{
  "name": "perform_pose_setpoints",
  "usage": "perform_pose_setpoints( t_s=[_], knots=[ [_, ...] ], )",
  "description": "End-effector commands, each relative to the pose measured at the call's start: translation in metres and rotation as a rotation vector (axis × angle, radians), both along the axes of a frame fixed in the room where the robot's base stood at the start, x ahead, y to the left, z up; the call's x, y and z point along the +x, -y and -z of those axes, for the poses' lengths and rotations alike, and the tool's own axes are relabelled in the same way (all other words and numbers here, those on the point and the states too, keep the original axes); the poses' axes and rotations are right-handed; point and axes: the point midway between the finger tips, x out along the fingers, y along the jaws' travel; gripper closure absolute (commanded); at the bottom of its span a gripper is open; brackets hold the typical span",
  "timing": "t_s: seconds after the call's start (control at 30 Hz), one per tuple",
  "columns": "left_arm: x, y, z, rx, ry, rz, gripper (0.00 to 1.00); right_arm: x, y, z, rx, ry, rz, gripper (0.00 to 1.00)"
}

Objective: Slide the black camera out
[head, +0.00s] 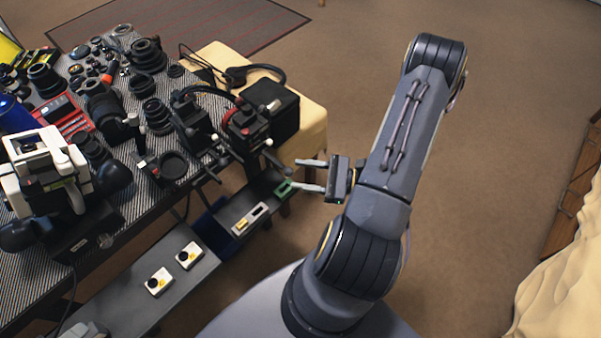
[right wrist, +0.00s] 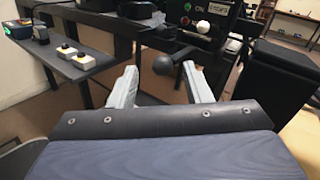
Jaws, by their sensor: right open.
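Several black camera-like bodies and lenses lie on the workbench in the head view, and I cannot tell for sure which is the black camera. One dark rounded body (head: 103,106) lies among the lenses at the middle of the bench. My right gripper (head: 298,174) is open and empty, off the bench's right edge, with its fingers pointing left toward the bench. In the right wrist view, my right gripper (right wrist: 158,78) has its two pale fingers apart. A black ball knob (right wrist: 162,65) shows beyond and between the fingertips. My left gripper is not in view.
The striped bench top (head: 135,195) is crowded with parts. A white and black device (head: 45,165) stands at its left. A lower grey shelf (head: 150,305) carries yellow-and-white button boxes (head: 189,255). A black box (head: 272,107) stands on a cream-covered table (head: 312,115). The floor to the right is clear.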

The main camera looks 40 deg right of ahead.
Motion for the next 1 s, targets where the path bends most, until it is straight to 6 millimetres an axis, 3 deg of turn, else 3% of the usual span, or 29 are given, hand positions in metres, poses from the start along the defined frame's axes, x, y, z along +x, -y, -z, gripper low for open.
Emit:
perform_pose_setpoints(
  t_s=[0.2,0.4,1.0],
  knots=[
    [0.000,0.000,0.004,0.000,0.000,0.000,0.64,-0.031,0.025,0.001,-0.004,-0.003,0.006,0.55],
    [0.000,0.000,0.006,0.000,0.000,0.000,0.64,-0.050,0.039,0.001,-0.001,-0.003,0.005,0.55],
    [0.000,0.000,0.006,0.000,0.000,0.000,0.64,-0.053,0.041,0.000,0.000,-0.002,0.001,0.55]
  ],
)
